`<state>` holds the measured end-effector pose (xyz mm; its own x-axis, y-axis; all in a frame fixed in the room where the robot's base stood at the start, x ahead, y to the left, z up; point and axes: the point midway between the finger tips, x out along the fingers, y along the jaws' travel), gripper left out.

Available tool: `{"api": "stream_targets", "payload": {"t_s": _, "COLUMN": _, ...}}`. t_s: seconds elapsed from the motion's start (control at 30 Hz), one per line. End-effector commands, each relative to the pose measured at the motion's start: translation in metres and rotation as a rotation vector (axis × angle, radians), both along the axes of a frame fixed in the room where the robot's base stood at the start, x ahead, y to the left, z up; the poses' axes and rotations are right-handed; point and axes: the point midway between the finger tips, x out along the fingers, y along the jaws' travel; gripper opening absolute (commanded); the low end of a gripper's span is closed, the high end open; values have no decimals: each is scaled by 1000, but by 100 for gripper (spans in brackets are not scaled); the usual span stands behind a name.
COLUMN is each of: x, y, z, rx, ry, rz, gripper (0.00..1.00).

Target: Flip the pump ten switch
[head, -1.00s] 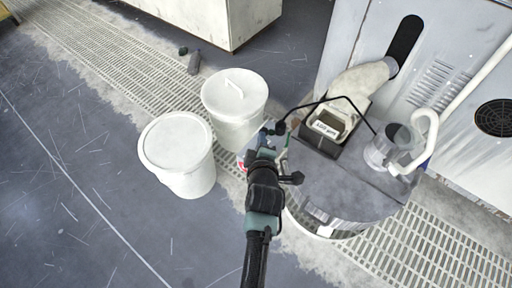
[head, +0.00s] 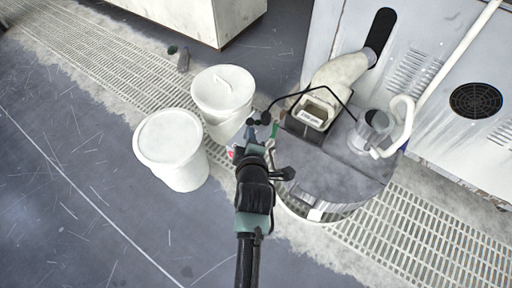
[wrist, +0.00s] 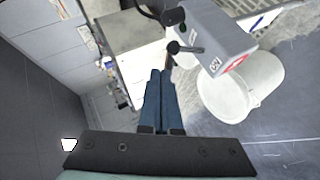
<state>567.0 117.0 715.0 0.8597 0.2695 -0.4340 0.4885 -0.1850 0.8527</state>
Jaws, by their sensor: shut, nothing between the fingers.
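A grey switch box (wrist: 222,38) with a red mark and small labels shows in the wrist view, top right of centre. A black lever with a rounded tip (wrist: 174,47) sticks out of its left side; I cannot read a pump number. In the wrist view, my gripper (wrist: 160,74) has its two dark blue fingers together and empty, with the tips just below the lever tip. I cannot tell whether they touch it. In the head view, my gripper (head: 252,146) is beside the round grey drum and hides most of the box.
Two white lidded buckets (head: 170,148) (head: 222,92) stand left of my gripper in the head view. The grey drum (head: 345,170) at right carries an open-topped box (head: 314,113) and a black cable. A white cabinet (head: 425,60) stands behind. The floor at lower left is clear.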

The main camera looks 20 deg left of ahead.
Motion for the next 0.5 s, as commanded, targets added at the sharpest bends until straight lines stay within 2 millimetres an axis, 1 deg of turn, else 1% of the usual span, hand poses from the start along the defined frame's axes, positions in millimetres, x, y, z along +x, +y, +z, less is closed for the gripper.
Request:
{"api": "stream_targets", "payload": {"t_s": 0.03, "x": -9, "y": -4, "z": 7, "rx": 2, "ry": 1, "rz": -1, "gripper": 0}}
{"api": "stream_targets", "payload": {"t_s": 0.1, "x": -20, "y": -8, "z": 15, "rx": 2, "ry": 1, "rz": -1, "gripper": 0}}
{"api": "stream_targets", "payload": {"t_s": 0.3, "x": -45, "y": -18, "z": 33, "rx": 1, "ry": 2, "rz": 0, "gripper": 0}}
{"api": "stream_targets", "payload": {"t_s": 0.5, "x": -57, "y": -23, "z": 43, "rx": 0, "ry": 0, "rz": 1, "gripper": 0}}
